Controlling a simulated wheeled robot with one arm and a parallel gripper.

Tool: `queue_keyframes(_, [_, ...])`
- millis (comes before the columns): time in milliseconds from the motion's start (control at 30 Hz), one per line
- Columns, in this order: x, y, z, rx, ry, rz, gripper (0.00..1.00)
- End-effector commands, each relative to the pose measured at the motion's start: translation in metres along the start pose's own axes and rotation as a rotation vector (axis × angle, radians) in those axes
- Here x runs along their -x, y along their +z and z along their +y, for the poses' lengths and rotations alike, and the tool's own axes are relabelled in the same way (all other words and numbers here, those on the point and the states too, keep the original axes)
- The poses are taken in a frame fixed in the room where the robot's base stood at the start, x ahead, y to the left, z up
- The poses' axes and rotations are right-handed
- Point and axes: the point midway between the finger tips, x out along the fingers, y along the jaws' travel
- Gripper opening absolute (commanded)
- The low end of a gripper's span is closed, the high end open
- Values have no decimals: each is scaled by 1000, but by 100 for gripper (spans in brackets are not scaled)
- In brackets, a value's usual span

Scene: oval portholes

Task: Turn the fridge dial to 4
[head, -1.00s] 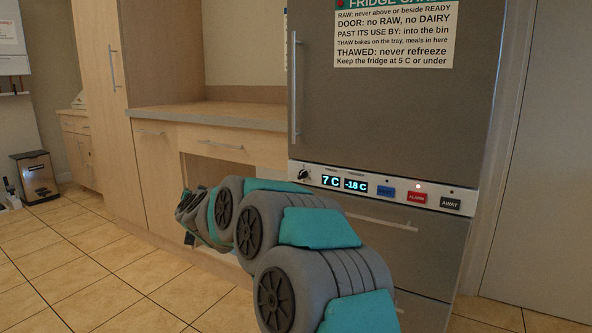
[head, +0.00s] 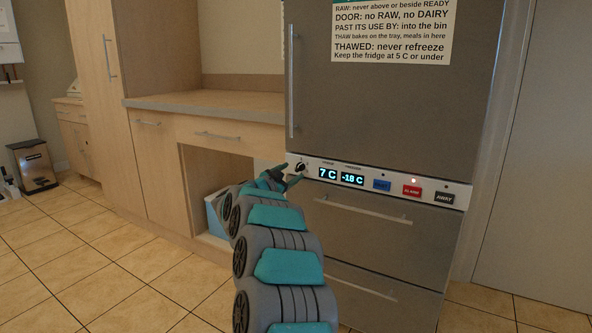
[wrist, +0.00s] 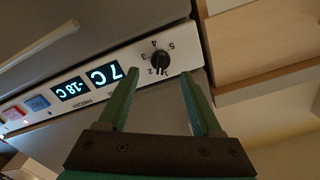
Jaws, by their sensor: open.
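The fridge dial (head: 300,167) is a small black knob at the left end of the white control strip. In the wrist view the dial (wrist: 160,62) shows numbers 2 to 5 around it, seen turned over; I cannot tell surely which number its mark points at. My gripper (head: 285,170) is open in front of the dial. In the wrist view my gripper (wrist: 161,75) has one green finger to each side of the dial, apart from it. The fridge display (head: 327,174) reads 7 C.
Beside it the freezer display (head: 352,179) reads -18 C. Blue (head: 381,185), red (head: 412,190) and black (head: 444,197) buttons follow to the right. The fridge door handle (head: 291,82) rises above the dial, and a drawer handle (head: 362,209) sticks out below. A wooden counter (head: 205,103) stands at left.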

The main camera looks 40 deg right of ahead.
Motion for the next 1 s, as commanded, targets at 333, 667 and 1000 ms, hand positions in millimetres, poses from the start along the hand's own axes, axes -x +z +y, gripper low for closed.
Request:
queue_keyframes(333, [-38, -1, 0, 0, -1, 1, 66])
queue_keyframes(667, [-39, 0, 0, 1, -1, 0, 58])
queue_keyframes(1000, [-39, 0, 0, 1, -1, -1, 20])
